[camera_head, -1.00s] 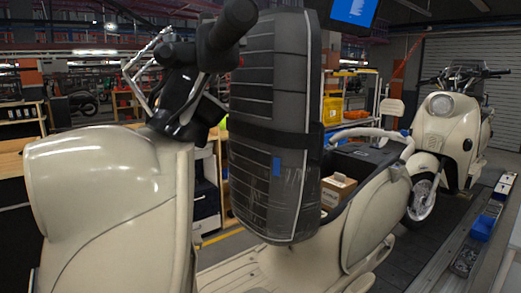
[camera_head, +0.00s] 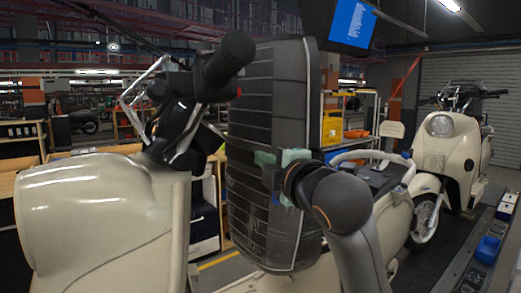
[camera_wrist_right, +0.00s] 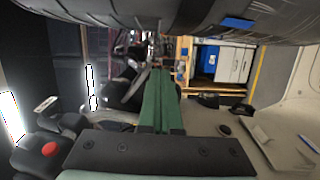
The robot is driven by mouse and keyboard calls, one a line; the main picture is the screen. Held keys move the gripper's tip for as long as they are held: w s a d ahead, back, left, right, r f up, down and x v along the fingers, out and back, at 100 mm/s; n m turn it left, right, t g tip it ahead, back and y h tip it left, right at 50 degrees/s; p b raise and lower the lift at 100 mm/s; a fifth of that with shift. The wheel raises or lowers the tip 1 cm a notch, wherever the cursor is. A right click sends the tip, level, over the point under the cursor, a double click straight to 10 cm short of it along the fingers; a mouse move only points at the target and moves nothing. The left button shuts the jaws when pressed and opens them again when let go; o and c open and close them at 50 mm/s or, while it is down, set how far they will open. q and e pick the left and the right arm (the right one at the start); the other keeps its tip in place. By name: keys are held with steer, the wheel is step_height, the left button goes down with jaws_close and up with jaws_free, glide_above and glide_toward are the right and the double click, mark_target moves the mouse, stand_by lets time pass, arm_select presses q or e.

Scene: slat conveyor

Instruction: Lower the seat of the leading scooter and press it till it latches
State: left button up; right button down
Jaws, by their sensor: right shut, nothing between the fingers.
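The leading scooter (camera_head: 95,215) is cream and fills the left and front of the head view. Its black ribbed seat (camera_head: 275,95) stands upright, raised, behind the handlebar. A small blue tag marks the seat's face. My right gripper (camera_head: 277,158) is in front of the seat's middle, with green fingertips shut and empty. It hides part of the strap area; whether it touches the seat I cannot tell. In the right wrist view the closed green fingers (camera_wrist_right: 160,100) point away below the seat (camera_wrist_right: 140,18), which spans the top edge. My left gripper is not in view.
A second cream scooter (camera_head: 445,145) stands behind on the right, on the dark conveyor. A rail with blue bins (camera_head: 488,249) runs along the right. The handlebar grip (camera_head: 230,60) juts close to the seat's left side. A screen (camera_head: 350,22) hangs above.

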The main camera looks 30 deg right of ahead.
mark_target(261, 149)
steer(key=w+d+p, duration=0.2)
steer(key=w+d, duration=0.2)
steer(key=w, duration=0.6)
steer(key=shift+d+f+p, duration=0.25)
steer(key=shift+d+p, duration=0.05)
steer(key=shift+d, duration=0.1)
steer(key=shift+d, duration=0.1)
